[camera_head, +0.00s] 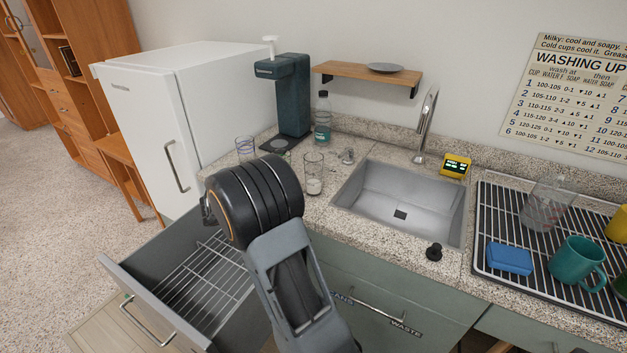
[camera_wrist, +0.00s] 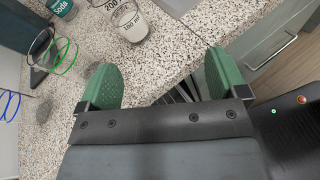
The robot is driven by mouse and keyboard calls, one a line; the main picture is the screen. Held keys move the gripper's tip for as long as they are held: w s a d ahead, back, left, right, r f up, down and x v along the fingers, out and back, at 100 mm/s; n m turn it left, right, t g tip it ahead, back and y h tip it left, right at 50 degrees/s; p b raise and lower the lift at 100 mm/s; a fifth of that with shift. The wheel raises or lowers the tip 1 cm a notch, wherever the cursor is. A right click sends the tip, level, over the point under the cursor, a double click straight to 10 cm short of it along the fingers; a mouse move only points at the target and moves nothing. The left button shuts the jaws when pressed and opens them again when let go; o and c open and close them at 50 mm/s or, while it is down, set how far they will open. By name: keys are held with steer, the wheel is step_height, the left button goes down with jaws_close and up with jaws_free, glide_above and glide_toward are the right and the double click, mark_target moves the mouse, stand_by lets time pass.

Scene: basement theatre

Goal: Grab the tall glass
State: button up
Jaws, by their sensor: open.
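Several clear glasses stand on the speckled counter (camera_head: 335,209); which one is the tall glass I cannot tell for certain. A tall clear glass with measuring marks (camera_head: 313,174) stands left of the sink; it also shows at the top of the wrist view (camera_wrist: 131,22). A glass with blue rings (camera_head: 245,149) stands further left and shows partly at the wrist view's left edge (camera_wrist: 8,105).
A soda bottle (camera_head: 323,118) and a dark teal dispenser (camera_head: 292,95) stand behind the glasses. The sink (camera_head: 404,197) and a drying rack (camera_head: 487,238) are to the right. An open drawer (camera_head: 160,246) with a wire rack juts out below the counter.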

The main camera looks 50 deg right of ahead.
mark_target(308, 178)
steer(key=w+d+n+h, duration=0.1)
steer(key=w+d+f+n+h, duration=0.2)
steer(key=w+d, duration=0.1)
steer(key=shift+n+t, duration=0.3)
steer(key=shift+t, duration=0.1)
steer(key=d, duration=0.6)
steer(key=shift+s+d+p, duration=0.3)
steer(key=shift+d+p, duration=0.05)
steer(key=shift+p, duration=0.05)
steer(key=shift+s+d+p, duration=0.25)
steer(key=shift+d+p, duration=0.1)
steer(key=shift+d, duration=1.25)
steer(key=shift+s+d+p, duration=0.2)
steer(key=shift+d+p, duration=0.15)
steer(key=shift+d, duration=1.2)
steer(key=shift+c, duration=0.4)
steer(key=c, duration=1)
steer(key=shift+r, duration=0.1)
steer(key=shift+c, duration=0.6)
steer(key=shift+r, duration=0.2)
